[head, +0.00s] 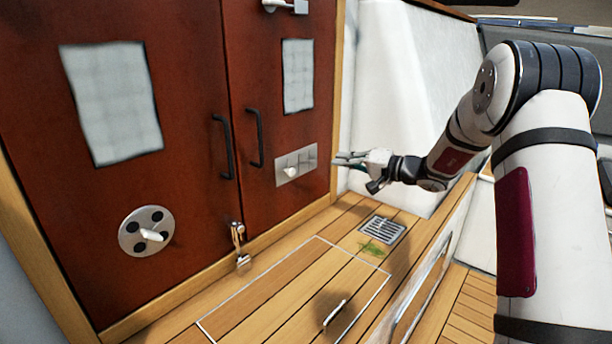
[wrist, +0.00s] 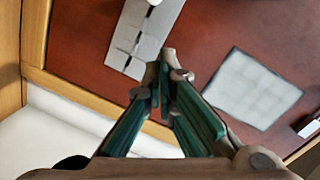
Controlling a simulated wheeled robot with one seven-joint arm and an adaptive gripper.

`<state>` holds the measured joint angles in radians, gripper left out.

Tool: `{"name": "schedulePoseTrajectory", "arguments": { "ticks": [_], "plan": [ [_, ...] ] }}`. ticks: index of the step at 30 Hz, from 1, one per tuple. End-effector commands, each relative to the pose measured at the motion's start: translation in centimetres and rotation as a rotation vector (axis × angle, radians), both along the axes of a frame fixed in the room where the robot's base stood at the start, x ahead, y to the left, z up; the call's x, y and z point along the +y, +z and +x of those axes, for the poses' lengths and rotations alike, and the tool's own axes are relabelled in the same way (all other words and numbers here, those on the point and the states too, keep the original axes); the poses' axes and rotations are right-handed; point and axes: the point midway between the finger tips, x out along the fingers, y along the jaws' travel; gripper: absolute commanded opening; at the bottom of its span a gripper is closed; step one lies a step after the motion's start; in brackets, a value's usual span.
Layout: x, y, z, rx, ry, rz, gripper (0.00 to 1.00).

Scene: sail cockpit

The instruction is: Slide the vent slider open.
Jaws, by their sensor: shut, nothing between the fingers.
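The vent slider is a metal plate (head: 308,155) with slots, low on the right red-brown door. Its pale knob (head: 290,171) sits toward the left end of the plate. In the wrist view the slotted plate (wrist: 128,45) lies beyond the fingertips, with the knob (wrist: 154,2) cut by the top edge. My gripper (head: 338,158) is just right of the plate, apart from the knob. Its green-padded fingers (wrist: 164,72) are shut and empty. Whether a fingertip touches the plate or door is unclear.
The left door has a round vent (head: 132,244) with a handle. Two black door handles (head: 225,147) (head: 255,138) and a hanging padlock (head: 243,261) are left of the slider. A floor drain (head: 382,230) and a hatch (head: 280,290) lie below. A white wall (head: 392,100) is to the right.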

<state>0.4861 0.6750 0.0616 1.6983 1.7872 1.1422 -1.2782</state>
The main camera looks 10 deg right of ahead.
Motion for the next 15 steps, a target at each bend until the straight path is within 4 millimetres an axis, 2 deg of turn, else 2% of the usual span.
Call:
{"name": "schedulePoseTrajectory", "arguments": {
  "ticks": [3,15],
  "plan": [
    [-0.94,-0.99,0.66,-0.015,-0.023,0.010,0.00],
    [-1.04,-1.01,0.84,-0.018,-0.029,0.011,0.00]
  ]
}}
